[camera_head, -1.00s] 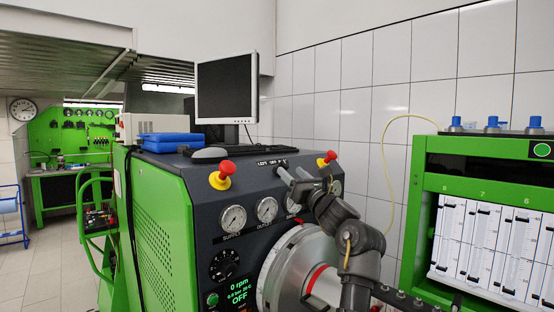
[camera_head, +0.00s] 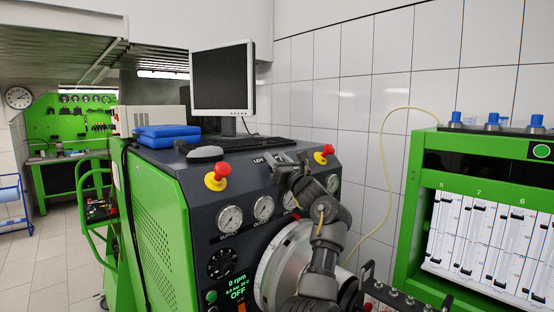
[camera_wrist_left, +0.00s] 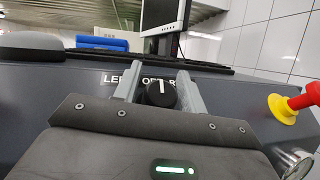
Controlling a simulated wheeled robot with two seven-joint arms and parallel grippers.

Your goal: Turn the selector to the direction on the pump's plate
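The selector (camera_wrist_left: 161,94) is a round black knob with a white pointer line. In the left wrist view it stands on the dark sloping panel, its line pointing roughly straight up at the middle position. The label (camera_wrist_left: 118,79) behind it reads LEFT, OFF and RIGHT, partly covered by my fingers. My left gripper (camera_wrist_left: 160,85) is open, one grey finger on each side of the knob, with small gaps seeming to show. In the head view my left gripper (camera_head: 284,160) is at the panel top and hides the knob. The pump's plate cannot be made out.
Red mushroom buttons on yellow collars stand left (camera_head: 216,177) and right (camera_head: 324,153) of the gripper. A keyboard (camera_head: 246,143) and monitor (camera_head: 222,80) are behind. Gauges (camera_head: 229,219) and a silver disc (camera_head: 283,265) are below. A green cabinet (camera_head: 415,190) stands right.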

